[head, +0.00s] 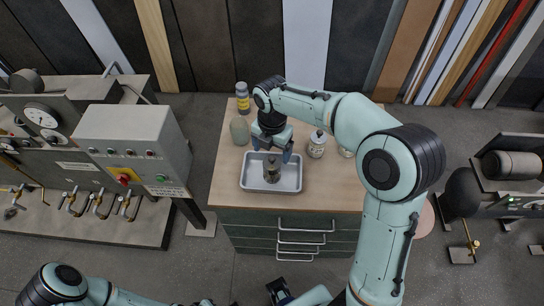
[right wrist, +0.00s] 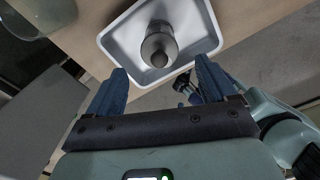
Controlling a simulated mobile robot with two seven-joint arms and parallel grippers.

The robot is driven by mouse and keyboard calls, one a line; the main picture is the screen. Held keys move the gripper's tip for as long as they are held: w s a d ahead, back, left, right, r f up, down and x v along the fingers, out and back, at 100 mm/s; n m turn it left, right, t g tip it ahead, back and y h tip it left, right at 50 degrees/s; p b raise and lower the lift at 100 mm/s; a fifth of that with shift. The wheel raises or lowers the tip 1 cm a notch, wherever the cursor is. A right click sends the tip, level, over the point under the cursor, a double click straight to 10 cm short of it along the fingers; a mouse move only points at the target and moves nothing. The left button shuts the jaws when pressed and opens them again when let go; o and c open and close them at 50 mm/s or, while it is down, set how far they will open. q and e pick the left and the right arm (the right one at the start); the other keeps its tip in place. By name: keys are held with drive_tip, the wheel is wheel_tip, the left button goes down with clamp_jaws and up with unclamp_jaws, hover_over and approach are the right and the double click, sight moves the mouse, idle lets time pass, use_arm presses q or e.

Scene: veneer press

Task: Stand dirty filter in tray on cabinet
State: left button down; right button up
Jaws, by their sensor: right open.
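The dirty filter (head: 272,172), a dark grey metal cylinder with a small knob on top, stands upright in the pale tray (head: 257,184) on the wooden-topped cabinet (head: 340,190). In the right wrist view the filter (right wrist: 159,42) is inside the tray (right wrist: 198,47), clear of its walls. My right gripper (head: 272,152) is open and empty, just behind the filter in the head view. In the right wrist view its two blue fingers (right wrist: 161,72) are spread, with the filter beyond their tips. My left gripper (head: 279,291) is partly seen low in front of the cabinet; its jaws are unclear.
A greenish jar (head: 240,131) and a yellow-labelled bottle (head: 242,97) stand left of my right gripper. A white labelled jar (head: 317,144) stands to its right. A control box (head: 130,150) is left of the cabinet. The cabinet top's front right is bare.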

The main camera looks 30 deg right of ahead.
wheel_tip(320, 180, up, 6)
drive_tip(key=shift+f+p, duration=0.25)
drive_tip(key=shift+p, duration=0.1)
idle(0.4)
